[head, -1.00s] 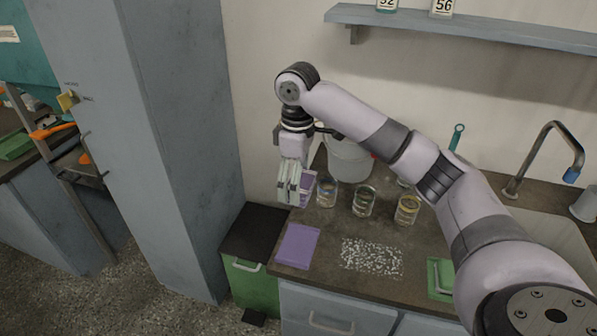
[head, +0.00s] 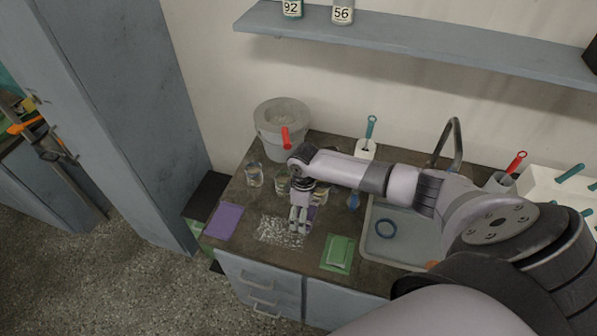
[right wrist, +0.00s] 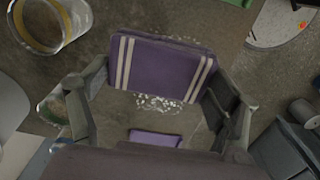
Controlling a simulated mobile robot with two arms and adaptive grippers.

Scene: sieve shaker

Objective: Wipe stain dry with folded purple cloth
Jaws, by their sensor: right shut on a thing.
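My right gripper (head: 299,225) is shut on a folded purple cloth (right wrist: 160,66) with white stripes, seen between its fingers in the right wrist view. In the head view only a little of this cloth (head: 312,213) shows beside the fingers. The stain (head: 275,232) is a patch of whitish speckles on the brown counter. The gripper is over its right part and hides some of it; I cannot tell if the cloth touches the counter. Part of the stain (right wrist: 158,103) shows below the cloth in the wrist view. My left gripper is not in view.
A flat purple piece (head: 223,221) lies left of the stain, and a green one (head: 338,254) lies right. Glass beakers (head: 254,175) and a grey bucket (head: 281,128) stand behind. A sink (head: 402,250) is at the right. The counter's front edge is close.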

